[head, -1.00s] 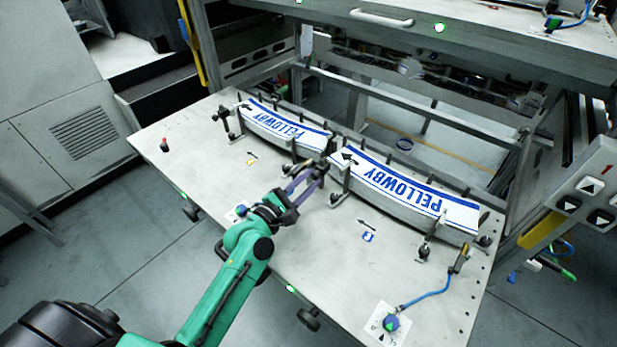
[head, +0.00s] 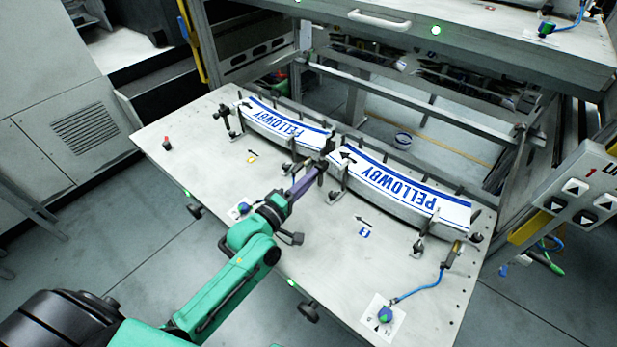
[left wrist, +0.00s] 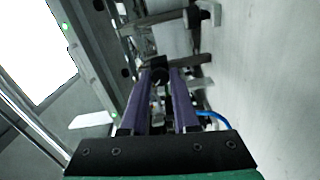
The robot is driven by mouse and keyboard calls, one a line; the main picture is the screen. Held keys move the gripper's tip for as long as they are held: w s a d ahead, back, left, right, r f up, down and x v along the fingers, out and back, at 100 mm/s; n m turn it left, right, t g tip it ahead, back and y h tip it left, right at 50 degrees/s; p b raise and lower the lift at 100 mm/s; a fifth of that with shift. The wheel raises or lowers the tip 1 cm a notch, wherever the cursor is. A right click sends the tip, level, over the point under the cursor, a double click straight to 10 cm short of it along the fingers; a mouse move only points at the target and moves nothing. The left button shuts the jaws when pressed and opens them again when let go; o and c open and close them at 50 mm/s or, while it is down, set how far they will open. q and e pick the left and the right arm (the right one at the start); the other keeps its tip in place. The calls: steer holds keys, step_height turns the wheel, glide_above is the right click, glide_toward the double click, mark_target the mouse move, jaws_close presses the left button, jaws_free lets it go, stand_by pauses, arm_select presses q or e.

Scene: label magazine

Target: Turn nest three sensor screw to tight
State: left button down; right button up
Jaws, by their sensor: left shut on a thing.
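My left gripper (head: 321,166) reaches the gap between two curved label stacks on the table. Its purple fingers are shut on a small dark screw knob, which shows between the fingertips in the left wrist view (left wrist: 160,75). In the head view the fingers largely hide the knob, and its tightness cannot be told. The left label stack (head: 285,125) and right label stack (head: 400,188) lie in their nests, both printed PELLOWBY. A sensor (head: 453,254) with a blue cable stands at the right nest's outer end. My right gripper is not in view.
The pale table (head: 200,145) is mostly bare in front of the nests. Black posts and clamps (head: 420,246) stand around the stacks. A blue-green knob (head: 385,313) sits at the front right, a red-topped peg (head: 167,143) at the left. A grey frame rises behind.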

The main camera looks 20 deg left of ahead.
arm_select(q)
steer(key=m, duration=0.1)
steer(key=m+p, duration=0.1)
steer(key=m, duration=0.2)
steer(key=shift+w+a+r+m, duration=0.1)
steer(key=shift+r+m, duration=0.2)
steer(key=shift+m, duration=0.1)
stand_by(0.4)
steer(key=c, duration=0.9)
jaws_free()
steer(key=shift+f, duration=0.1)
steer(key=shift+f, duration=0.1)
steer(key=shift+s+a+f, duration=0.1)
steer(key=shift+s+a, duration=0.05)
steer(key=shift+s, duration=0.2)
steer(key=v, duration=1.4)
steer(key=shift+b, duration=0.3)
